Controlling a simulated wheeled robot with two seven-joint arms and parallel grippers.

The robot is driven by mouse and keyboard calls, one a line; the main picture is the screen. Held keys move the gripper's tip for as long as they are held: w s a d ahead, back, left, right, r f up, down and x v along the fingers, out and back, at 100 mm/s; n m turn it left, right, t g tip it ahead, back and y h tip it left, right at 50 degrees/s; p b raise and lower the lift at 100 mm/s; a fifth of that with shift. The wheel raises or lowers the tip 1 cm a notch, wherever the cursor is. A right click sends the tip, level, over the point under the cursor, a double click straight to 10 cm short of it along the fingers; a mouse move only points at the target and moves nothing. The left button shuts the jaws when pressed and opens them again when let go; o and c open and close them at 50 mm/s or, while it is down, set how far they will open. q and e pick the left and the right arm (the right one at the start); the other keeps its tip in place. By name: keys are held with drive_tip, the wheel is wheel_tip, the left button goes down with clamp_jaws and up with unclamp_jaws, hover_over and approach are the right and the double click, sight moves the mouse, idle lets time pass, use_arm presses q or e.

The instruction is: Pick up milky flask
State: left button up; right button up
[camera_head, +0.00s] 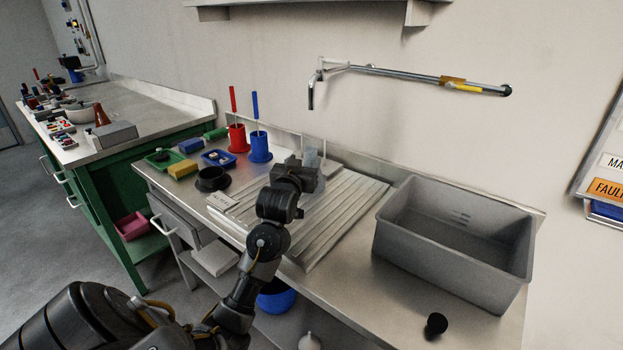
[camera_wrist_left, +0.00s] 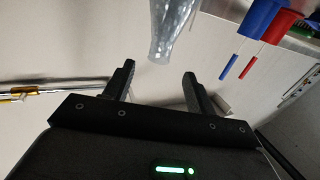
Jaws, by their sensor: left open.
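The milky flask (camera_wrist_left: 172,28) is translucent and whitish in the left wrist view, with its narrow neck toward the gripper. My left gripper (camera_wrist_left: 160,70) is open, and the neck end lies just beyond and between its two fingertips, with no visible contact. In the head view my left gripper (camera_head: 304,172) is over the back of the ribbed draining board (camera_head: 335,210). It largely hides a pale shape there that seems to be the flask. My right gripper is in neither view.
A red cup (camera_head: 237,139) and a blue cup (camera_head: 260,147) with brushes stand left of the gripper. A black bowl (camera_head: 212,180) and small trays are farther left. A grey sink basin (camera_head: 455,240) is at right, below a wall-mounted tap (camera_head: 410,75).

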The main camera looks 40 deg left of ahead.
sight(310, 153)
use_arm(q)
drive_tip(key=shift+x, duration=4.05)
drive_tip(key=shift+f, duration=0.1)
drive_tip(key=shift+c, duration=0.5)
clamp_jaws()
